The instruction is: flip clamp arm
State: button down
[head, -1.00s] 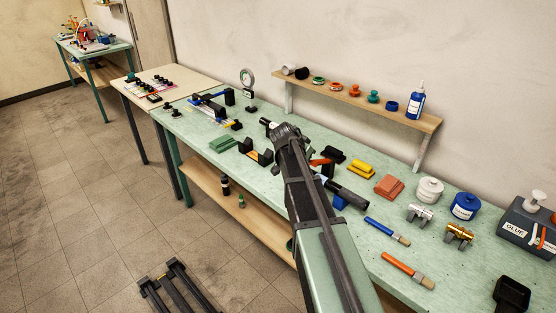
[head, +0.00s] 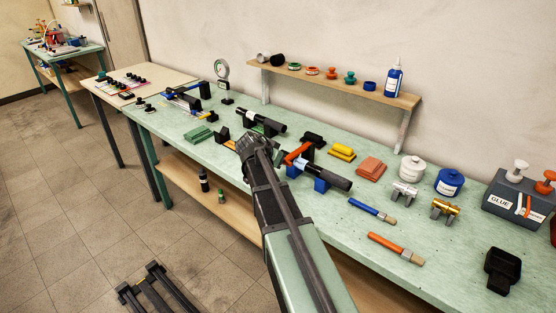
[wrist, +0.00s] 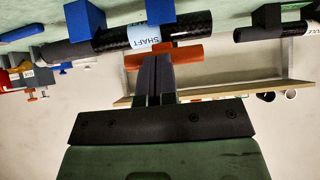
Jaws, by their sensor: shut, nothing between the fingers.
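The orange clamp arm (head: 297,153) lies beside a black clamp body (head: 313,141), near the labelled black shaft (head: 338,181) on blue supports (head: 321,185). Its angle is hard to tell. In the wrist view, which looks upside down, the orange arm (wrist: 185,56) crosses just beyond my fingertips, by the white SHAFT label (wrist: 144,36). Touch cannot be told. My gripper (wrist: 156,62) is shut and empty there. In the head view my own wrist hides its fingers.
A second black tube (head: 262,122) lies behind my wrist. A shelf (head: 350,89) runs along the wall. Brushes (head: 372,211) lie at the front.

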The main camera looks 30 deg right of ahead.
jog(key=p+v, duration=0.9)
jog(key=v, duration=0.4)
jog(key=shift+d+r, duration=0.1)
jog(key=s+a+f+n+g+y, duration=0.1)
jog(key=s+a+f+n+y, duration=0.1)
jog(key=s+a+n+y, duration=0.2)
jog(key=s+a+f+n+g+y, duration=0.1)
jog(key=s+a+f+n+y, duration=0.2)
jog(key=s+a+n, duration=0.7)
jog(key=s+a+y, duration=0.2)
jog(key=s+a, duration=0.1)
jog(key=a, duration=0.2)
jog(key=shift+a+f+n+g, duration=0.25)
jog(key=shift+n+g, duration=0.05)
jog(key=shift+g, duration=0.1)
